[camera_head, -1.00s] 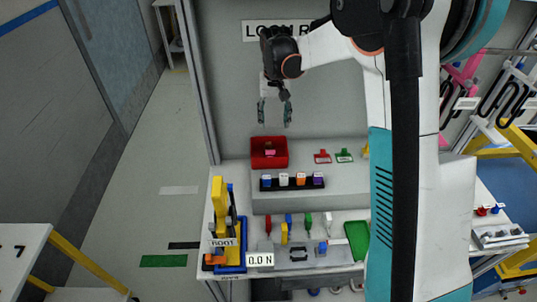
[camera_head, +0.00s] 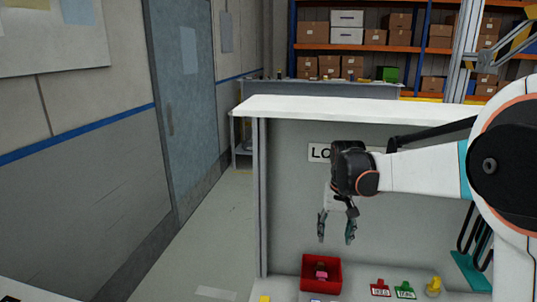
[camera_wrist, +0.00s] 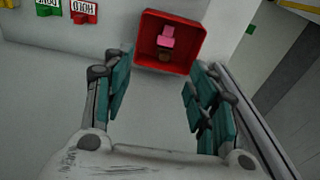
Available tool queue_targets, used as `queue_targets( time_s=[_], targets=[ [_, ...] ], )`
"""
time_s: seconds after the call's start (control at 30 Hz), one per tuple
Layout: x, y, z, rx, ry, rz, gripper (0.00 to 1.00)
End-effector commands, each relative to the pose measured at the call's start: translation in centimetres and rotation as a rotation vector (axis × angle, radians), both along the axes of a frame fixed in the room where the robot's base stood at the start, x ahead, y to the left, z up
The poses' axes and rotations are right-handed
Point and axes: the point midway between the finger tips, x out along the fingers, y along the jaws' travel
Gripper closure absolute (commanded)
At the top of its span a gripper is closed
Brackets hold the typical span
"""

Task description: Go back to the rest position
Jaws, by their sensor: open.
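My gripper (camera_head: 337,228) hangs with its fingers down in front of the grey back panel, above the red bin (camera_head: 306,284) in the head view. Its two fingers are spread, with nothing between them. In the wrist view my gripper (camera_wrist: 160,105) also shows open, and the red bin (camera_wrist: 147,58) lies beyond the fingertips, apart from them. A pink item (camera_wrist: 167,38) and a small brown item (camera_wrist: 164,55) lie in the bin.
A red tag (camera_head: 380,287), a green tag (camera_head: 405,290) and a yellow piece (camera_head: 434,286) are right of the bin. The grey panel (camera_head: 288,200) with a white top stands behind my gripper. A blue-grey door (camera_head: 183,100) and shelves with boxes (camera_head: 363,36) are farther back.

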Motion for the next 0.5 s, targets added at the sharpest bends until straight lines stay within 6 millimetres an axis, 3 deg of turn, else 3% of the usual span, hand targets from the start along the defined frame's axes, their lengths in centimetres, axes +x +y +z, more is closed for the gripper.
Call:
queue_targets(
  time_s=[0.2,0.5],
  targets=[
    [-4.2,0.0,2.6,-0.003,-0.077,0.024,0.47],
    [-9.9,0.0,4.9,-0.009,-0.185,0.058,0.47]
  ],
)
